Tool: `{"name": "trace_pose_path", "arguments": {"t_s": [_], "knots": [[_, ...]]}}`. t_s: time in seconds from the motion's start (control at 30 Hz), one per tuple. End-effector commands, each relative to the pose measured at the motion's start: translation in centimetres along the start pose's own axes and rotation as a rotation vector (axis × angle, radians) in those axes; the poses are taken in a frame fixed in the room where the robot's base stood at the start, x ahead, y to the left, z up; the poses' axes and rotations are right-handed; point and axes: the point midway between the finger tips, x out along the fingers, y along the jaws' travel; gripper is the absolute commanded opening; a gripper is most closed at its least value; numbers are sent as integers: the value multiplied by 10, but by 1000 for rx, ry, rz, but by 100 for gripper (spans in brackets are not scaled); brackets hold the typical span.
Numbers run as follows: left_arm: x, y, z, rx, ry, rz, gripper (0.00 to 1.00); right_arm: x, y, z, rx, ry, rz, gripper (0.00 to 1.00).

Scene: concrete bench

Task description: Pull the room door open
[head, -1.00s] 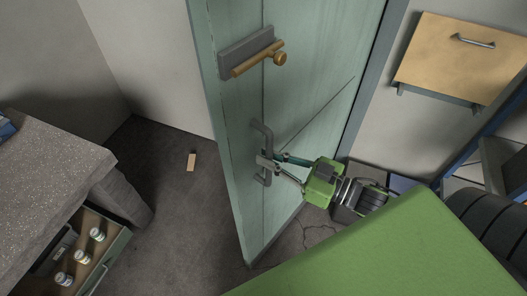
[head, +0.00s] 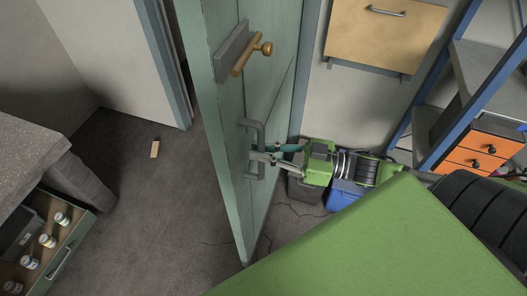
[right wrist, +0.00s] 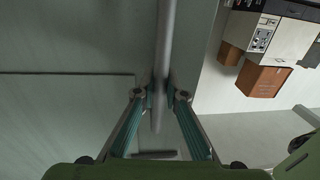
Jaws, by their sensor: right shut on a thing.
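The green room door (head: 225,120) stands ajar, its free edge apart from the blue-grey jamb (head: 172,75) on its left. A grey bar-shaped pull handle (head: 245,126) is on its face. My right gripper (head: 256,157) is shut on this handle, with the arm reaching in from the right. In the right wrist view the bar (right wrist: 165,45) runs between the two fingers of the gripper (right wrist: 160,92). My left gripper is not in view.
A wooden wedge (head: 155,149) lies on the floor left of the door. A stone-topped bench with an open drawer of jars (head: 62,218) is at the left. A blue bin (head: 345,193) stands beneath my right arm. A shelf with orange drawers (head: 478,152) is at the right.

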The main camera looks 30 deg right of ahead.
Motion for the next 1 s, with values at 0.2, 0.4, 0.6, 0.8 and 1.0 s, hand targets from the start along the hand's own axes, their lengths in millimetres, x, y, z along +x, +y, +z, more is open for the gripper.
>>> {"name": "trace_pose_path", "arguments": {"t_s": [0.2, 0.4, 0.6, 0.8, 1.0], "knots": [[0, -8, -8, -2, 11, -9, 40, -2, 0, 6, 3, -13, 2, 0], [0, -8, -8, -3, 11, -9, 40, -3, 1, 6, 4, -15, 3, 0], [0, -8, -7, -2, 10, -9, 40, -2, 1, 5, 3, -11, 3, 28], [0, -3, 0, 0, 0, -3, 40, -1, 1, 3, 1, -7, 3, 28], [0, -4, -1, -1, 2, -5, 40, -3, 1, 3, 2, -7, 3, 28]]}}
